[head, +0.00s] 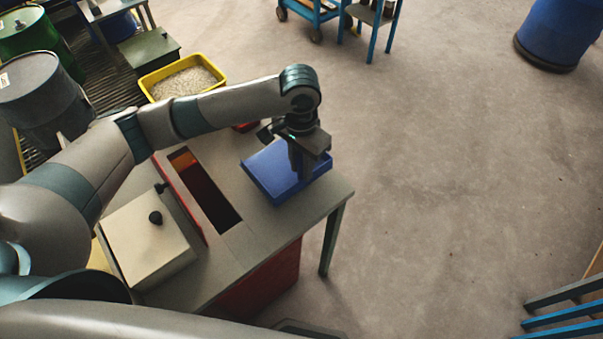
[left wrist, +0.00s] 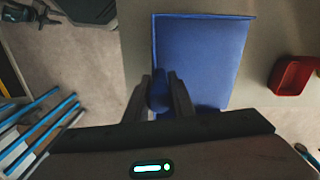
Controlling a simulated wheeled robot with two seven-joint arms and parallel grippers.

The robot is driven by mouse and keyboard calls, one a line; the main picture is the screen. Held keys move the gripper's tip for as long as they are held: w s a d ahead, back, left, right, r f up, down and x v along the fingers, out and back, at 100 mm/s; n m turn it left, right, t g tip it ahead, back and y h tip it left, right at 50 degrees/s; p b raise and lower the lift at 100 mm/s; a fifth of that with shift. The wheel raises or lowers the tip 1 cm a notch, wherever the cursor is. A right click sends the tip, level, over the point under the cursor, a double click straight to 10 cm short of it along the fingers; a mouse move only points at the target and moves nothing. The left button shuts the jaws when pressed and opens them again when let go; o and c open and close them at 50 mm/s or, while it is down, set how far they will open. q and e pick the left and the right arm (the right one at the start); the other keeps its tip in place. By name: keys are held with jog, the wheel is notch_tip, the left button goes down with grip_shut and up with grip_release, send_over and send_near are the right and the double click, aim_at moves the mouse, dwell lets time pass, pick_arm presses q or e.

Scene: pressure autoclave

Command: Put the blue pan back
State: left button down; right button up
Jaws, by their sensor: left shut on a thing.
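The blue pan (head: 268,172) is a flat, shallow rectangular tray at the right end of the grey table. My left gripper (head: 300,172) points down at its right part and hides some of it. In the left wrist view the pan (left wrist: 203,55) lies flat beyond the fingers. There my left gripper (left wrist: 160,95) is shut on a small blue part at the pan's near edge. I cannot tell whether the pan rests on the table or hangs just above it. My right gripper does not show.
The grey table (head: 240,243) has a rectangular opening (head: 205,192) left of the pan and a pale lid with a black knob (head: 145,240). A yellow bin of grains (head: 184,78) stands behind. A red container (left wrist: 292,75) shows beside the pan.

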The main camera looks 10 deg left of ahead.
aim_at(301, 154)
pick_arm(q)
jog(key=shift+f+p, duration=0.6)
jog(key=shift+f, duration=1.4)
jog(key=c, duration=1.5)
grip_release()
jog(key=shift+f, duration=0.1)
jog(key=shift+r, duration=0.5)
notch_tip(301, 154, up, 10)
jog(key=b, duration=0.2)
jog(key=shift+w+a+b, duration=0.1)
jog(key=shift+b, duration=0.3)
jog(key=shift+r, duration=0.65)
